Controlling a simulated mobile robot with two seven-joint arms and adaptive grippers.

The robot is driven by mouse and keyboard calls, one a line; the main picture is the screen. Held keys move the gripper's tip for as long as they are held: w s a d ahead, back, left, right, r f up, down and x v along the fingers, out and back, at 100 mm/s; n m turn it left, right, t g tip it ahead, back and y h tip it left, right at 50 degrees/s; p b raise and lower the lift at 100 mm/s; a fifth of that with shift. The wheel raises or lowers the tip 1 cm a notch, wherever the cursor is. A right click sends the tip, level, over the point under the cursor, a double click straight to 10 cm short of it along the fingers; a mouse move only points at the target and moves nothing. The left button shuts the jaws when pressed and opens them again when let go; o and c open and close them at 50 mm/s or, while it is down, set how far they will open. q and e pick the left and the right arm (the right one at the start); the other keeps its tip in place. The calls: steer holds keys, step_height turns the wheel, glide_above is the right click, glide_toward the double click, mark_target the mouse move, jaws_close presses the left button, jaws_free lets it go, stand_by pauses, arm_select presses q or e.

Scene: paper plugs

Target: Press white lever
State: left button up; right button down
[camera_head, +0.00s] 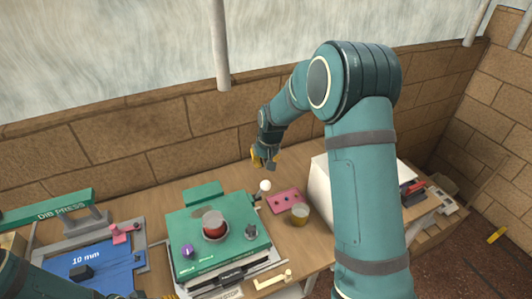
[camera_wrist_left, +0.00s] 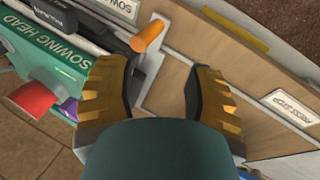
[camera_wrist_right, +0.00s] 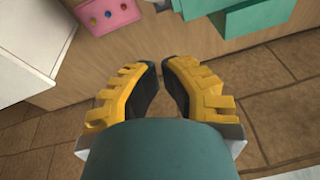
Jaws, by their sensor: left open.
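A white ball knob (camera_head: 265,186) on a short dark stem, which looks like the white lever, sticks out at the right side of the green sowing machine (camera_head: 180,232). My right gripper (camera_head: 265,158) is just behind and above the knob in the head view, with a gap between them. In the right wrist view, its fingertips (camera_wrist_right: 160,66) are close together with a narrow gap and nothing visible between them; the knob is not visible there. My left gripper (camera_wrist_left: 161,85) is open and empty beside the machine's front, near an orange handle (camera_wrist_left: 149,35).
A white box (camera_head: 320,188) stands further right, partly behind my right arm. A blue die press bed (camera_head: 95,272) is at left. A brick wall runs behind the bench.

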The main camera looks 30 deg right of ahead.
mark_target(261, 192)
steer(key=s+f, duration=0.1)
steer(key=s+f+b, duration=0.1)
steer(key=a+f, duration=0.1)
steer(key=f, duration=0.1)
steer(key=shift+s, duration=0.4)
steer(key=shift+b, duration=0.3)
